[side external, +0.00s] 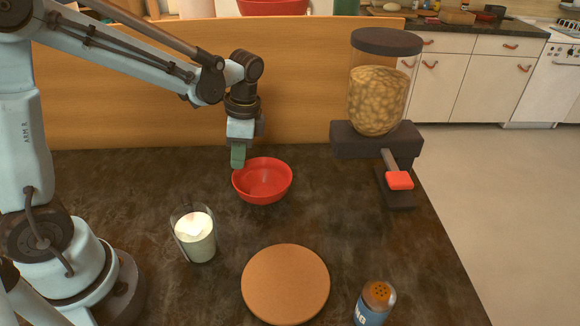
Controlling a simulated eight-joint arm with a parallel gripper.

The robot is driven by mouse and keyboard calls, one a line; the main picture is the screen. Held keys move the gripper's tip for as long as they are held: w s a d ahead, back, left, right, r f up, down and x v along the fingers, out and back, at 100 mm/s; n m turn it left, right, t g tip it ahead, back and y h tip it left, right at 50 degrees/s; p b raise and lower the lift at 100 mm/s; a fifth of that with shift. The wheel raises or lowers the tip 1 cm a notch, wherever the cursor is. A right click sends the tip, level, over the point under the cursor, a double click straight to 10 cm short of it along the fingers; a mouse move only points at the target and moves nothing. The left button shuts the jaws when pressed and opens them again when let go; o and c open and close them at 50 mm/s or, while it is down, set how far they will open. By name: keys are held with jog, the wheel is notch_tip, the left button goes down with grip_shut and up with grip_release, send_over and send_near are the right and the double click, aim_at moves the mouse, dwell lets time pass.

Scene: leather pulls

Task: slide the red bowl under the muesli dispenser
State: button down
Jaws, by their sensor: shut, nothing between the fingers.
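The red bowl (262,182) stands upright and looks empty on the dark countertop. The muesli dispenser (377,92) stands to its right, with a clear hopper of muesli, a dark lid and a dark body. A red-tipped lever (399,180) sticks out at its front above a dark base plate (398,200). A gap of bare counter separates bowl and dispenser. My gripper (238,162) is shut and empty, pointing down at the bowl's left rear rim. I cannot tell whether its fingertips touch the rim.
A glass with a pale candle-like filling (195,236) stands left of centre in front. A round cork-coloured mat (285,284) lies at the front middle, and a shaker (375,302) stands to its right. A wooden panel (180,90) borders the counter behind.

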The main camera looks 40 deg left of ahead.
aim_at(279, 173)
jog(key=shift+w+d+f, duration=0.1)
jog(key=shift+d+f, duration=0.05)
jog(key=shift+f, duration=0.55)
jog(key=w+d, duration=0.2)
jog(key=w, duration=0.1)
jog(key=w+d, duration=0.3)
jog(key=shift+w+d, duration=0.15)
jog(key=shift+d, duration=0.1)
jog(key=shift+a, duration=0.1)
dwell(0.6)
